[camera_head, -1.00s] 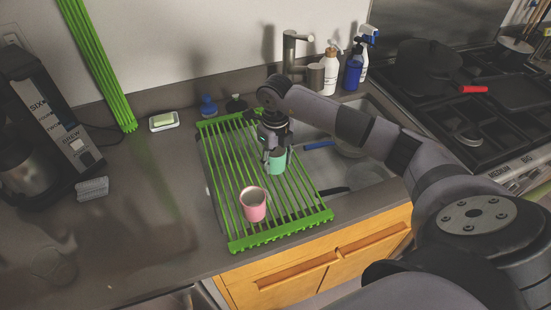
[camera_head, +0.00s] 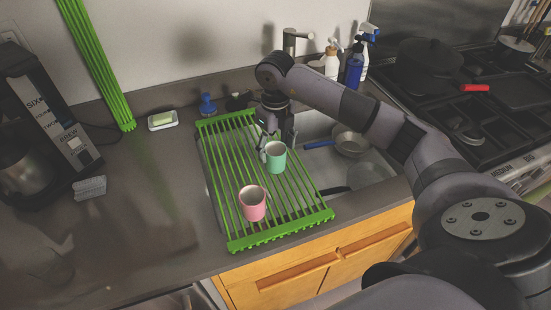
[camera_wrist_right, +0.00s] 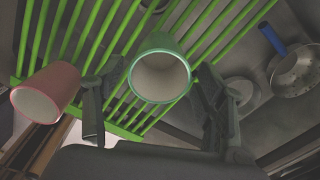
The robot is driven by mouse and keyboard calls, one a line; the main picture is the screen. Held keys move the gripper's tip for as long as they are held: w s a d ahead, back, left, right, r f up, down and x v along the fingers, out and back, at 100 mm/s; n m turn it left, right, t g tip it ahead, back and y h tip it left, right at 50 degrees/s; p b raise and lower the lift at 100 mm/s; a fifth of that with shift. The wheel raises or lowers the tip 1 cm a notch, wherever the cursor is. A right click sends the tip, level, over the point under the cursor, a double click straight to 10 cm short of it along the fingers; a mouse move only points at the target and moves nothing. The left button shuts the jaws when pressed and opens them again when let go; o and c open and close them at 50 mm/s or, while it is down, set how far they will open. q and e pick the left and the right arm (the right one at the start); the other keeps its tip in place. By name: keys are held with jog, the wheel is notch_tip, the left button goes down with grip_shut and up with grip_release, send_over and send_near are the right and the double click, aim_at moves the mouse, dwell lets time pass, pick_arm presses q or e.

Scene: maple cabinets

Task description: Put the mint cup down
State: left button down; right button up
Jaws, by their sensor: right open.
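The mint cup (camera_head: 276,157) stands upright on the green drying rack (camera_head: 272,235) over the sink. My right gripper (camera_head: 268,146) is open just behind and to the left of the cup in the head view. In the right wrist view the mint cup (camera_wrist_right: 160,72) shows its open mouth, between and beyond the two fingers of my right gripper (camera_wrist_right: 160,110). Whether the fingers touch the cup is hard to tell. My left gripper is not in view.
A pink cup (camera_head: 252,203) stands on the rack in front of the mint cup. A pan (camera_head: 348,140) with a blue handle lies in the sink at right. Bottles (camera_head: 354,65) and the faucet (camera_head: 289,42) stand behind. The counter at left is mostly clear.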

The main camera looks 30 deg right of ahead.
notch_tip(320, 180, up, 8)
jog(key=b, duration=0.1)
jog(key=shift+f+b, duration=0.2)
jog(key=shift+b, duration=0.1)
